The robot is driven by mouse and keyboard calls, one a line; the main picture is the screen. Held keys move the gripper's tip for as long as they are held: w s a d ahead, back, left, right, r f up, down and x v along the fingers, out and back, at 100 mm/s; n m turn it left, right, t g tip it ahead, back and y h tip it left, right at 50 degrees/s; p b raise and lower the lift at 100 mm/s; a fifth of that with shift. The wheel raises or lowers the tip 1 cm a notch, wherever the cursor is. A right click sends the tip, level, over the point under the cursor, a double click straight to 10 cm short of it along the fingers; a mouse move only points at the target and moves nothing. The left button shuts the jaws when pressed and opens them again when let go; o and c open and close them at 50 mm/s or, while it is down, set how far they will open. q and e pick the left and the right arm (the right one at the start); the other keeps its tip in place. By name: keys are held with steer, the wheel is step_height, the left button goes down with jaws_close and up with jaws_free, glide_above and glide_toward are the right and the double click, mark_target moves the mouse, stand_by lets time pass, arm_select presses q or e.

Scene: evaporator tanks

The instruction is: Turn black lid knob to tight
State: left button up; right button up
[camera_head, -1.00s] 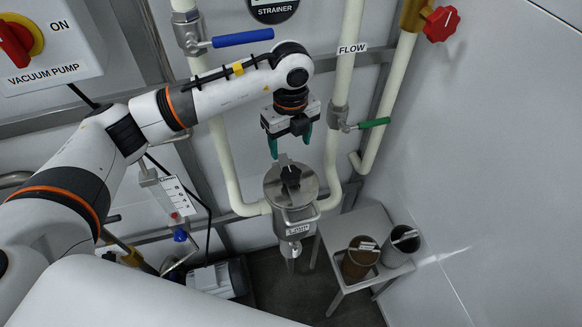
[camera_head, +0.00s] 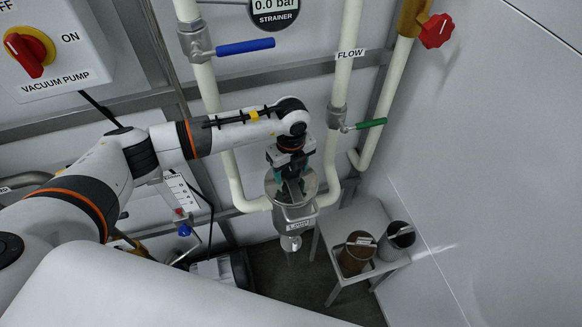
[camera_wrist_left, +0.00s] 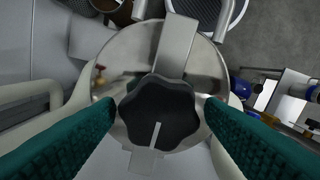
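The black lobed lid knob (camera_wrist_left: 159,113) sits at the centre of the round metal strainer lid (camera_wrist_left: 122,58), on a metal bar across it. Its white mark points toward the lower edge of the wrist view, roughly along the bar. In the head view the strainer pot (camera_head: 299,226) hangs between the cream pipes, its knob largely hidden by my gripper. My left gripper (camera_head: 290,190) points down over the lid. In the wrist view its green fingers (camera_wrist_left: 160,108) are open on either side of the knob, with small gaps visible. My right gripper is not in view.
A small metal table (camera_head: 352,222) with a brown canister (camera_head: 355,258) and a dark-topped metal canister (camera_head: 395,243) stands right of the strainer. Pipes with a blue-handled valve (camera_head: 245,46) and a green-handled valve (camera_head: 371,123) rise behind. A pale wall closes the right side.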

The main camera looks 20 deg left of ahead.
arm_select(q)
steer(key=c, duration=0.8)
steer(key=shift+f+m+b, duration=0.15)
steer(key=shift+m+b, duration=1.15)
steer(key=shift+b, duration=0.15)
steer(key=m+b, duration=0.9)
steer(key=shift+w, duration=0.1)
steer(key=m+b, duration=0.9)
steer(key=b, duration=0.1)
steer(key=m+b, duration=0.2)
steer(key=m, duration=0.1)
steer(key=shift+r+m+b, duration=0.25)
steer(key=shift+m+b, duration=0.7)
steer(key=shift+m, duration=0.45)
steer(key=o, duration=1)
